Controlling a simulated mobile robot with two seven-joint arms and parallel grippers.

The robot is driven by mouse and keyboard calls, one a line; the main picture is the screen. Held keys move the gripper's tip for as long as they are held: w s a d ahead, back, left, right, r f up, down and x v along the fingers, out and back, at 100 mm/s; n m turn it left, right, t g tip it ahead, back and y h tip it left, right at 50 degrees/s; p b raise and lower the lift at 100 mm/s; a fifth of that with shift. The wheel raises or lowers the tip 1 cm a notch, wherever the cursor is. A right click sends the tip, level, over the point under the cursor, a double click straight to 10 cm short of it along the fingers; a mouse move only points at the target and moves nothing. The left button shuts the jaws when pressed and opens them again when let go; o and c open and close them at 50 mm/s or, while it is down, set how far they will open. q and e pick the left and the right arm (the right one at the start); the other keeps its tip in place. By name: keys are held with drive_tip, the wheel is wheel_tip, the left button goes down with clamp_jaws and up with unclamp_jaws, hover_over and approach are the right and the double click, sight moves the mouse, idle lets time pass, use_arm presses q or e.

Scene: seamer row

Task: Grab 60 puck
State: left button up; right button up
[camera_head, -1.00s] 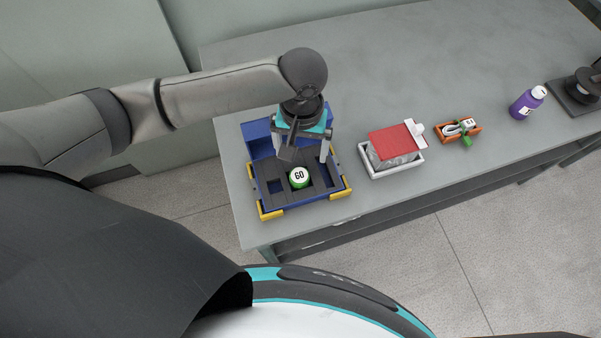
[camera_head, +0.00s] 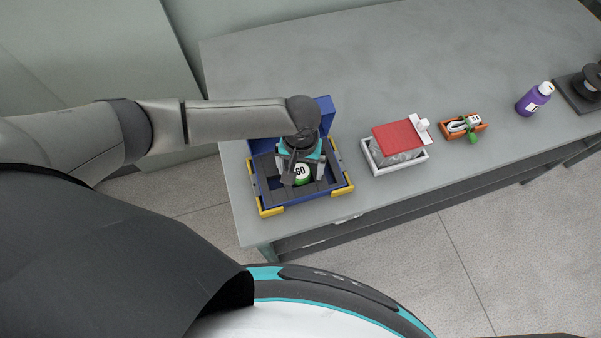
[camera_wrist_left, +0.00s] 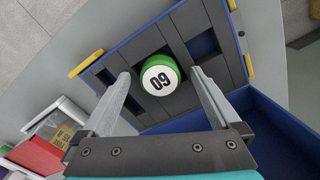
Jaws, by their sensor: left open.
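The 60 puck (camera_head: 302,173) is green with a white top marked 60. It sits in the dark grey insert of a blue case (camera_head: 284,205) with yellow corners. My left gripper (camera_head: 303,180) is above the case, pointing down, and partly covers the puck in the head view. In the left wrist view, the puck (camera_wrist_left: 160,80) shows upside down between and just beyond the two open fingers (camera_wrist_left: 162,92). The fingers are apart and hold nothing. My right gripper is not in view.
A white tray (camera_head: 398,166) with a red-topped item (camera_head: 398,136) stands right of the case. Further right are an orange box (camera_head: 481,130), a purple bottle (camera_head: 533,98) and a dark device (camera_head: 580,90). The grey table behind is clear.

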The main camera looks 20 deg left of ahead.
use_arm(q)
drive_tip(key=c, duration=1.5)
